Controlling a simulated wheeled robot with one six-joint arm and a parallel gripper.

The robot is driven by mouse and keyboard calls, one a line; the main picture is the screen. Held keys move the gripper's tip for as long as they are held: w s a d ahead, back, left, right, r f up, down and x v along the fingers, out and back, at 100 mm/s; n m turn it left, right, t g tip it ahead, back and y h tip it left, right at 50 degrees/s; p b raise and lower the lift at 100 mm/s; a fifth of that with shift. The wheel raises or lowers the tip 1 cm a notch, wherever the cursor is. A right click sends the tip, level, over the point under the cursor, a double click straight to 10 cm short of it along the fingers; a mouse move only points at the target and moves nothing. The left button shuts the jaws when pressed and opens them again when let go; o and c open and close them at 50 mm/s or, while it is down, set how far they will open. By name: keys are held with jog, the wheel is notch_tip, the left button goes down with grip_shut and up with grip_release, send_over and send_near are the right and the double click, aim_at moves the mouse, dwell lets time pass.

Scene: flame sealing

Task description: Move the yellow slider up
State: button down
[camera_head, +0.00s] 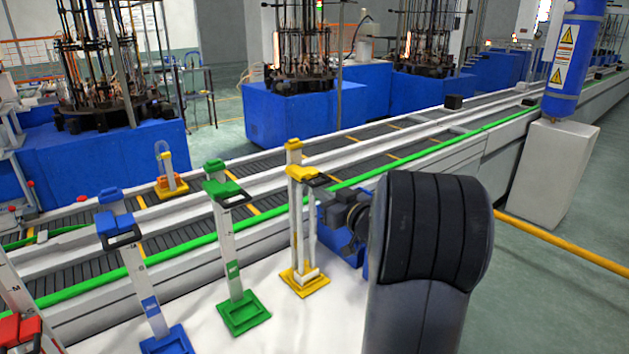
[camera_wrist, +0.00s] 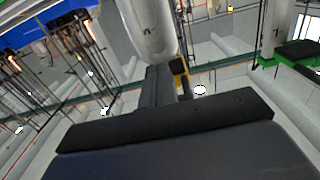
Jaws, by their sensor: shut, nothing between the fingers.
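The yellow slider (camera_head: 300,173) sits high on its pale upright post, a little below the yellow top cap (camera_head: 293,145). Its dark handle sticks out to the right. The post stands on a yellow base (camera_head: 304,282). My gripper (camera_head: 333,200) is shut and empty, just below and right of the handle; I cannot tell whether it touches it. In the wrist view my dark gripper (camera_wrist: 160,75) points at the pale post, and a small yellow and black part of the slider (camera_wrist: 181,75) shows beside its tip.
Left of the yellow post stand a green slider post (camera_head: 228,235) and a blue one (camera_head: 145,285), with a red part (camera_head: 20,330) at the lower left corner. A conveyor (camera_head: 260,190) with a green rail runs behind. A small yellow-orange fixture (camera_head: 171,183) sits by it.

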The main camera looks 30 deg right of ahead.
aim_at(323, 182)
jog(key=shift+r, duration=0.1)
jog(key=shift+r+p, duration=1.8)
jog(key=shift+f, duration=0.2)
jog(key=s+d+f, duration=0.1)
jog(key=s, duration=0.9)
jog(key=shift+d+f, duration=0.2)
jog(key=shift+w, duration=0.1)
jog(key=shift+w+a+r+b, duration=0.15)
jog(key=shift+w+a, duration=0.1)
jog(key=shift+w, duration=1.4)
jog(key=shift+w+a+f+b, duration=0.1)
jog(key=shift+w+a+b, duration=0.1)
jog(key=shift+w, duration=1.4)
jog(key=shift+w+a+r+b, duration=0.1)
jog(key=shift+w+a, duration=0.15)
jog(key=shift+w, duration=1.4)
